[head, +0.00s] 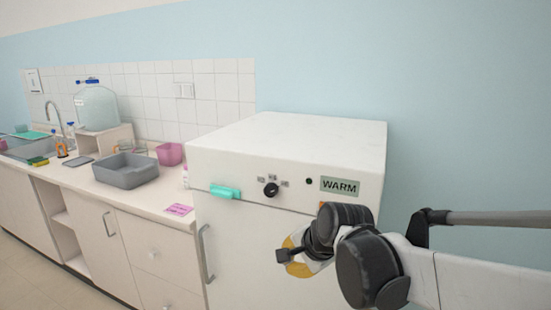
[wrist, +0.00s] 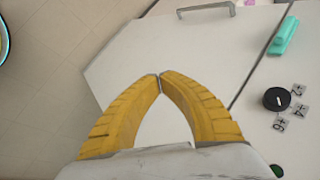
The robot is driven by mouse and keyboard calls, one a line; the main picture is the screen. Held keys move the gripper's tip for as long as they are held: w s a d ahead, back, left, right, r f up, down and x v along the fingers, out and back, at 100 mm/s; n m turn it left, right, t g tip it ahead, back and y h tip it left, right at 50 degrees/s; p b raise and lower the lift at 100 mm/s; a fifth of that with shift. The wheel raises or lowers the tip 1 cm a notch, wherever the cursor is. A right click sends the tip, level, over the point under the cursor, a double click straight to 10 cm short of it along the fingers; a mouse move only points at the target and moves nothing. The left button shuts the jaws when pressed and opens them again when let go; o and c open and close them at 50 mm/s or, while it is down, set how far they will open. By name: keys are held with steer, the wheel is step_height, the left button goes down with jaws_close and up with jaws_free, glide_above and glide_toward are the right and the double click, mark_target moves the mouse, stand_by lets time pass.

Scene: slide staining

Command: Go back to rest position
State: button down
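My gripper (wrist: 160,80) has yellow ribbed fingers, and their tips meet with nothing between them in the wrist view. In the head view my arm reaches in from the right, and the gripper end is in front of the white WARM cabinet (head: 290,148). Most of the gripper is hidden there behind dark arm joints. In the wrist view the fingers are in front of the cabinet's door (wrist: 130,60), apart from the grey handle (wrist: 205,8) near the top.
The cabinet front has a black knob (head: 271,190) and a teal piece (head: 225,192). To the left, a counter holds a grey tub (head: 126,178), a pink container (head: 170,154), a large bottle (head: 97,108) and a sink (head: 28,148).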

steer(key=s+d+f+n+h, duration=0.1)
steer(key=s+d+n+h, duration=0.2)
steer(key=s+d+n, duration=0.7)
steer(key=s+d, duration=0.5)
steer(key=s, duration=0.4)
steer(key=shift+s+d+f+t+h, duration=0.2)
steer(key=shift+d+t+h, duration=0.1)
steer(key=shift+t, duration=0.1)
